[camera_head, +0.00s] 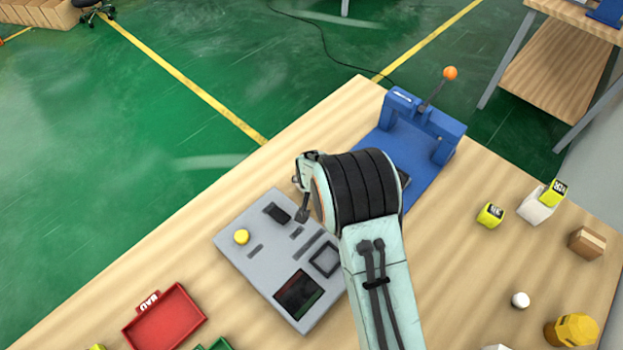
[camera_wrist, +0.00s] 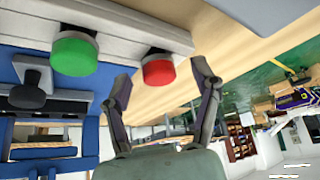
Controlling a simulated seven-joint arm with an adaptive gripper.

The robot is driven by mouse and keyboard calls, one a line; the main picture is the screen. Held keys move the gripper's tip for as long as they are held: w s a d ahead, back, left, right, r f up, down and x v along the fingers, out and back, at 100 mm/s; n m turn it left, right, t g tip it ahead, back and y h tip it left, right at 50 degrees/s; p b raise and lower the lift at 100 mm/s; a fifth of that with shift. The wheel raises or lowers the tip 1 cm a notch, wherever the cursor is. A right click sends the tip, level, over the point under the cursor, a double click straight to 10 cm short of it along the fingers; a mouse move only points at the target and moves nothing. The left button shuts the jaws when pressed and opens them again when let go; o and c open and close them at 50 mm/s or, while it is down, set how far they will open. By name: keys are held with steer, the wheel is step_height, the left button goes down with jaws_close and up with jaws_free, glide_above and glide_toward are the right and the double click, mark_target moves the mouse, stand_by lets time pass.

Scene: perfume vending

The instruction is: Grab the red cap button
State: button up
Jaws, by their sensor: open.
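The red cap button (camera_wrist: 158,70) shows in the wrist view as a round red cap on a light grey bar. My gripper (camera_wrist: 161,74) is open, with one finger on each side of the red cap in the picture. I cannot tell how far the fingertips are from it in depth, and no grip on it shows. A green cap button (camera_wrist: 75,55) sits to the left on the same bar, outside the fingers. In the head view I cannot see the red cap button, and my arm covers part of the table there.
A red tray (camera_head: 188,319) is at front left. A black knob (camera_wrist: 32,90) is beside the green button.

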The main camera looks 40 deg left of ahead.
steer(key=shift+f, duration=0.1)
steer(key=c, duration=0.9)
steer(key=shift+c, duration=0.2)
